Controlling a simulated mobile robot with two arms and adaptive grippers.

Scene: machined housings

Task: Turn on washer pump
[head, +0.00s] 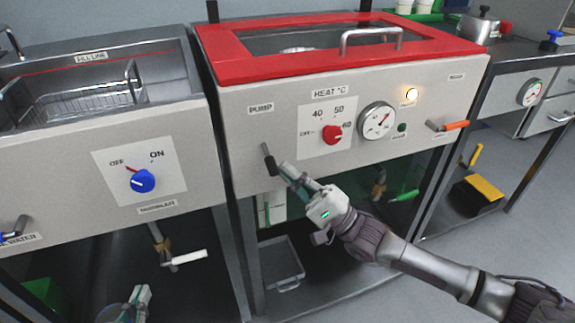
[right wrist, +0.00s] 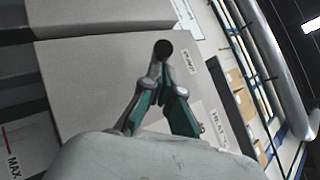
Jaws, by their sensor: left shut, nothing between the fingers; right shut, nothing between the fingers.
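The washer with the red lid (head: 222,72) stands in the middle of the head view. Its grey front panel carries a PUMP label (head: 261,108), and a black pump lever (head: 268,157) sits below that label. My right gripper (head: 284,167) is shut and empty, with its tips close to the right of the lever. In the right wrist view the lever's round black end (right wrist: 163,47) shows right at the fingertips (right wrist: 160,62); I cannot tell whether they touch. My left gripper (head: 140,292) is low at the bottom left, shut and empty, away from the panels.
On the same panel are a red heat knob (head: 332,135), a round gauge (head: 377,120), a lit lamp (head: 411,93) and an orange-handled valve (head: 453,126). A neighbouring tank with a blue knob (head: 142,181) stands at left. A tray (head: 282,262) lies below the washer.

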